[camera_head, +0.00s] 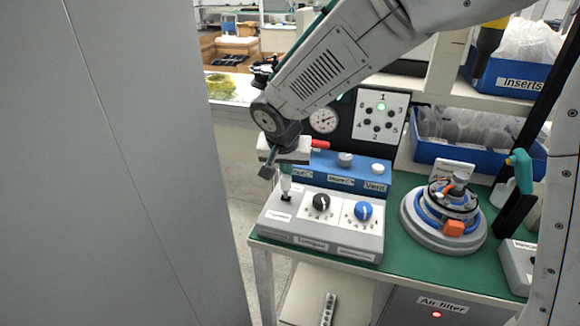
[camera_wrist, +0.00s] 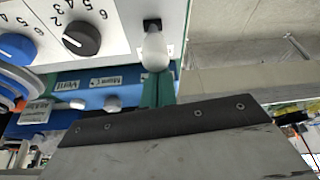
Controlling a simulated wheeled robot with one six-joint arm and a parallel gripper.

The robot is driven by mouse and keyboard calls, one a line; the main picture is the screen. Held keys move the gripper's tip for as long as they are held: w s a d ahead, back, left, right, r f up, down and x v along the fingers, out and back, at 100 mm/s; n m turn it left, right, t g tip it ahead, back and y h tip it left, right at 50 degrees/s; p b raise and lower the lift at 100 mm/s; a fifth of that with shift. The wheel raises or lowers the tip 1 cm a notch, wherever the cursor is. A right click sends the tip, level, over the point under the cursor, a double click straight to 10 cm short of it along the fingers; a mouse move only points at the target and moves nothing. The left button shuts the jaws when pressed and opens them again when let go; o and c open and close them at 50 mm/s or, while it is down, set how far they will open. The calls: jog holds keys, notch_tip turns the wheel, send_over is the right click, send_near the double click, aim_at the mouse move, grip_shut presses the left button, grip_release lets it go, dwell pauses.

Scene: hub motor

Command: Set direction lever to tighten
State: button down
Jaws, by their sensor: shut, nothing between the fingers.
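The direction lever (camera_head: 286,187) is a small white knob on a dark slot at the left end of the grey control box (camera_head: 320,238). In the wrist view the white lever (camera_wrist: 155,50) stands out from its black slot. My gripper (camera_head: 286,172) is shut and empty, with its teal fingertips right at the lever's top in the head view. In the wrist view the teal fingers (camera_wrist: 158,90) are just behind the lever's end. I cannot tell whether they touch it. The lettering beside the lever is too small to read.
A black dial (camera_head: 321,202) and a blue dial (camera_head: 363,210) sit right of the lever. A blue valve box (camera_head: 350,171) stands behind. A round motor fixture (camera_head: 443,225) is on the green table (camera_head: 402,262) to the right. A large grey panel (camera_head: 120,160) fills the left.

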jog(key=shift+s+a, duration=0.15)
jog(key=shift+s, duration=0.15)
jog(key=shift+s+a, duration=0.2)
jog(key=shift+s, duration=0.3)
jog(key=shift+s+a, duration=0.15)
jog(key=shift+s, duration=0.65)
jog(key=shift+s+a+f, duration=0.15)
jog(key=shift+s+f, duration=0.1)
jog(key=w+r, duration=0.3)
jog(key=w, duration=0.1)
send_near(283, 182)
jog(key=shift+w+a+r, duration=0.15)
jog(key=shift+a+r, duration=0.05)
jog(key=shift+r, duration=0.45)
